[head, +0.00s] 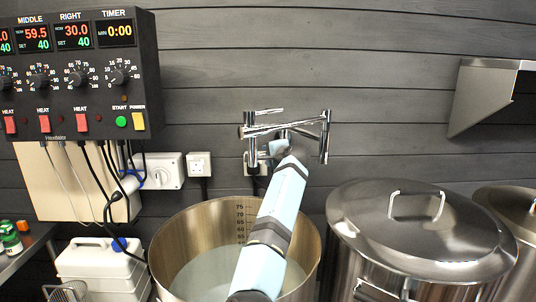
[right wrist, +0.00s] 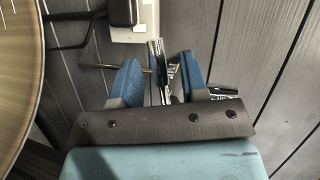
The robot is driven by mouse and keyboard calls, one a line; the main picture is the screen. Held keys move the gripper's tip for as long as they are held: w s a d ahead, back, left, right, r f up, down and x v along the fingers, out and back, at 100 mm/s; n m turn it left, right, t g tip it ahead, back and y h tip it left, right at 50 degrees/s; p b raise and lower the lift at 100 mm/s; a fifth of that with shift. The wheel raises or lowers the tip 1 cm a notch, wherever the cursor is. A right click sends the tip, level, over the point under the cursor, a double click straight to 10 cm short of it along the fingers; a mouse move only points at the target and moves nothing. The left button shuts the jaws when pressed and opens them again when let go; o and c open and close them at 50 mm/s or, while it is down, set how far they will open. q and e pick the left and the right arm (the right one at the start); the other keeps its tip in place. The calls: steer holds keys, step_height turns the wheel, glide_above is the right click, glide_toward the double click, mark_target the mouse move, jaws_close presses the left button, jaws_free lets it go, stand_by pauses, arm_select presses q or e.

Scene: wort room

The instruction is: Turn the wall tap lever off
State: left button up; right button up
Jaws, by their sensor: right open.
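The chrome wall tap (head: 324,140) is a jointed, folded pot-filler on the dark plank wall, above the open steel pot. A thin lever (head: 266,112) sticks out on its upper left side. My right arm reaches up over the pot, and my right gripper (head: 279,150) is at the lower left part of the tap, partly hiding it. In the right wrist view the gripper (right wrist: 160,80) is open, with a chrome part of the tap (right wrist: 157,58) standing between its blue finger pads, closer to the right pad. I cannot tell whether it touches. My left gripper is not in view.
The open pot (head: 188,232) with liquid stands under my right arm. A lidded steel pot (head: 420,225) is at right. A control panel (head: 78,75) hangs at upper left, with cables and sockets (head: 199,165) below. A metal shelf (head: 484,95) juts out at upper right.

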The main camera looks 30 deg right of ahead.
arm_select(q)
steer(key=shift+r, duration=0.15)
arm_select(e)
steer(key=shift+x, duration=0.85)
jaws_close()
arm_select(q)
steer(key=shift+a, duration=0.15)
